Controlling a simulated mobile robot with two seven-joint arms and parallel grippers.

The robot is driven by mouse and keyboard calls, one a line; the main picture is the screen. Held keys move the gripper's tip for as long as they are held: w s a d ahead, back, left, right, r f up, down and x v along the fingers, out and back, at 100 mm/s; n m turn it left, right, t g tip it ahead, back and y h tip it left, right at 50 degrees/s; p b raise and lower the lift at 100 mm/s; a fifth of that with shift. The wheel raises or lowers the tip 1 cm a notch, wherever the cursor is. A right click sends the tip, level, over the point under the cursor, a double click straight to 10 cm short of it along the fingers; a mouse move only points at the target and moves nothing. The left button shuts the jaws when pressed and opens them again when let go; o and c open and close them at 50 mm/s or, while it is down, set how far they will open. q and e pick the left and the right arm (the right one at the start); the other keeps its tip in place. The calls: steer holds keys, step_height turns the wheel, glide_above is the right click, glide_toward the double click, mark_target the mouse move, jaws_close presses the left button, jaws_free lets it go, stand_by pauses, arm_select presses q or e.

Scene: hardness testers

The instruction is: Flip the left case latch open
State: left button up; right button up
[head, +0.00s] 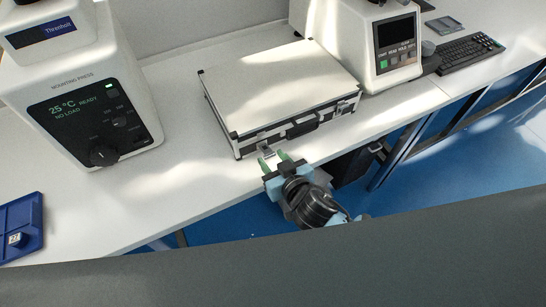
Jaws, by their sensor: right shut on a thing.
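A silver-white case (280,88) with black edges lies closed on the white bench, its front facing the bench's front edge. Its left latch (268,150) is a small metal piece low on the front face. My right gripper (272,157) reaches up from the front edge, its green fingertips at the left latch and shut on it. The fingers partly hide the latch, and its exact angle is too small to tell. The right latch (344,107) is on the same front face, beyond the black handle (302,128). My left gripper is out of view.
A mounting press (85,95) stands left of the case. A second machine (396,45) with a display stands close to its right, beside a black keyboard (470,52). A blue tray (28,215) lies at the far left. The bench between tray and case is clear.

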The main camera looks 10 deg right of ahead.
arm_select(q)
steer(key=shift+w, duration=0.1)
arm_select(e)
steer(key=o, duration=1)
steer(key=shift+v, duration=3.9)
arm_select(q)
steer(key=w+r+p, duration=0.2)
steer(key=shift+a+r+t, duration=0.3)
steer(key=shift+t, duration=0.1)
arm_select(e)
steer(key=s+d+f+g, duration=0.1)
steer(key=s+d+f, duration=0.2)
steer(key=s+f, duration=0.2)
steer(key=s+d+f+m+g+h, duration=0.1)
steer(key=s+d+f, duration=0.3)
steer(key=s, duration=0.5)
steer(key=s+d+f+g+h, duration=0.1)
steer(key=s+d+f+g, duration=0.1)
steer(key=s+d+f, duration=0.2)
steer(key=shift+s+d+f+m+g, duration=0.15)
steer(key=shift+s+f, duration=0.25)
steer(key=shift+s, duration=0.25)
steer(key=shift+s+a+f+m+g, duration=0.1)
steer(key=shift+s+f, duration=0.25)
steer(key=shift+s, duration=0.25)
steer(key=shift+s+d+f+m+g, duration=0.15)
steer(key=shift+s+f, duration=0.25)
steer(key=shift+s, duration=0.25)
